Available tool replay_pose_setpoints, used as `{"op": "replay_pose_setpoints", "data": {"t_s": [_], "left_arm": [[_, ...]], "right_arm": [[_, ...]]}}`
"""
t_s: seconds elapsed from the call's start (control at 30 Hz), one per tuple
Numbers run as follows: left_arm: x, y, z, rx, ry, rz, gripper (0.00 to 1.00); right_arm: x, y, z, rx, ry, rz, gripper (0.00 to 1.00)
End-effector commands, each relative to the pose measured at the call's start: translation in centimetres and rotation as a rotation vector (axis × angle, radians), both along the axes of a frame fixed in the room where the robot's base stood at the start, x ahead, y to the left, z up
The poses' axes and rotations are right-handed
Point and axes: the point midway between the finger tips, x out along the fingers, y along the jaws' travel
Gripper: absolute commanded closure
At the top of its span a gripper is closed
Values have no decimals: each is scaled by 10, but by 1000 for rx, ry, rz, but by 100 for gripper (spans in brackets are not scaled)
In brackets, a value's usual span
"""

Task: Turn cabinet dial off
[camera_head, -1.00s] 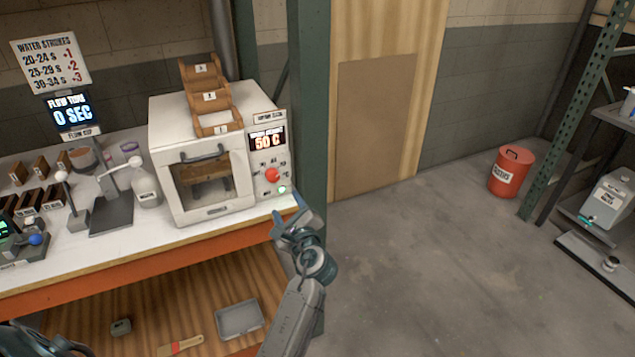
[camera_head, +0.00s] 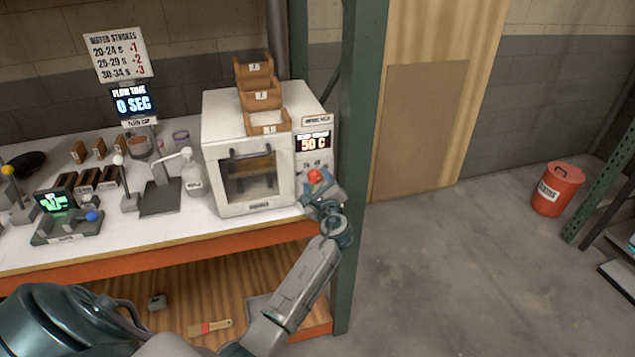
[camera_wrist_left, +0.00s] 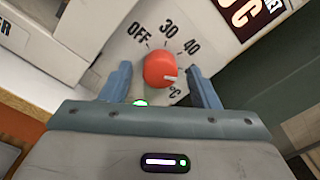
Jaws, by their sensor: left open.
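The white cabinet (camera_head: 228,120) stands on the bench with its door shut. Its display (camera_head: 313,142) reads 50 C. The red dial (camera_head: 314,176) is on the panel right of the door. In the left wrist view the dial (camera_wrist_left: 160,70) has OFF, 30 and 40 printed around it, and its white mark points to the lower right, away from OFF. My left gripper (camera_wrist_left: 160,82) is open, with one finger on each side of the dial. I cannot tell whether the fingers touch it. The gripper (camera_head: 318,190) hides the panel's lower part in the head view. My right gripper is not in view.
A green post (camera_head: 358,150) stands close to the right of the cabinet. Wooden trays (camera_head: 262,97) sit on the cabinet. A red bin (camera_head: 556,188) is on the open floor at right.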

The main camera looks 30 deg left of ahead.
Motion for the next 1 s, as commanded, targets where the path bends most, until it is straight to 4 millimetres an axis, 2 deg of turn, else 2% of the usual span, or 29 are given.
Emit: {"op": "replay_pose_setpoints", "data": {"t_s": [0.1, 0.13, 0.33, 0.37, 0.67, 1.0], "left_arm": [[0, 0, 0, 0, 0, 0, 45], [0, 0, 0, 0, 0, 0, 48], [0, 0, 0, -1, 1, -1, 88], [0, 0, 0, -1, 1, -1, 89], [0, -1, -3, -23, -26, -1, 89], [0, -1, -7, -163, -193, -1, 89]], "right_arm": [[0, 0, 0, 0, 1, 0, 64], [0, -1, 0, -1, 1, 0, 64], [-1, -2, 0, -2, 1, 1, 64], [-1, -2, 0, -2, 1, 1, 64], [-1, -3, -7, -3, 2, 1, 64], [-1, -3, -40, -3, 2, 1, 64]]}}
